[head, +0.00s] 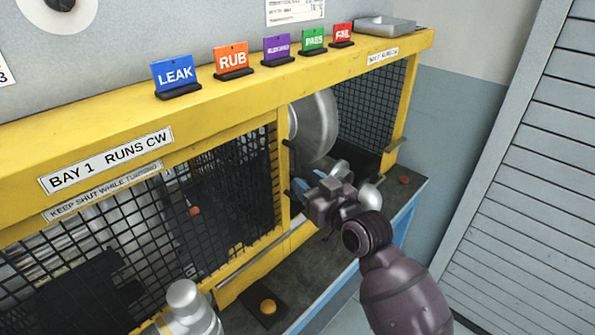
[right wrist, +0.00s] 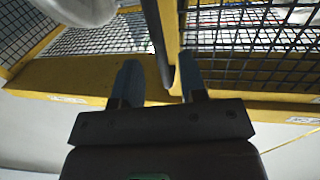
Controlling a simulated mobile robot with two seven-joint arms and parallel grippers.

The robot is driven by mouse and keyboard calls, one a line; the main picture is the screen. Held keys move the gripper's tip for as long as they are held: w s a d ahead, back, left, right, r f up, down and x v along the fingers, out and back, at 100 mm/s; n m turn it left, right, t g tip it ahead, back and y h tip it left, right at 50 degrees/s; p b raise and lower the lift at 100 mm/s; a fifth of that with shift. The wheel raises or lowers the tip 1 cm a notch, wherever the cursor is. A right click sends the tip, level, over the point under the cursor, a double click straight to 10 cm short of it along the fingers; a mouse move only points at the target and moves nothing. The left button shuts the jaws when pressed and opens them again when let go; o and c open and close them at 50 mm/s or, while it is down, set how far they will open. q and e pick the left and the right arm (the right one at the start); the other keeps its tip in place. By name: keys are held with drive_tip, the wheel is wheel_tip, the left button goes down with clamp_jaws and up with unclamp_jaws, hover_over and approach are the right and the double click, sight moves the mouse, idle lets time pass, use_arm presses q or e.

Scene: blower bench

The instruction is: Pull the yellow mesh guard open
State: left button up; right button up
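The yellow-framed guard (head: 283,175) with black mesh (head: 235,190) covers the left bay in the head view. Its right edge is a yellow upright beside the bay opening. A dark bar handle (head: 291,160) stands along that upright. My right gripper (head: 296,190) is at the handle, low at the opening's left side. In the right wrist view, the handle (right wrist: 158,45) comes down between the blue fingertips (right wrist: 160,82). A gap shows between the fingers, and I see no clear grip on the handle. My left gripper is not in view.
A pale round housing (head: 316,125) sits inside the opening, with more mesh (head: 365,105) behind. Coloured signs, including LEAK (head: 175,75) and RUB (head: 232,60), stand on the yellow top ledge. A silver rounded object (head: 185,297) is at bottom left. A slatted shutter (head: 530,190) stands at right.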

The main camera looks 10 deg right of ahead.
sight(298, 174)
drive_tip(key=shift+x, duration=2.05)
clamp_jaws()
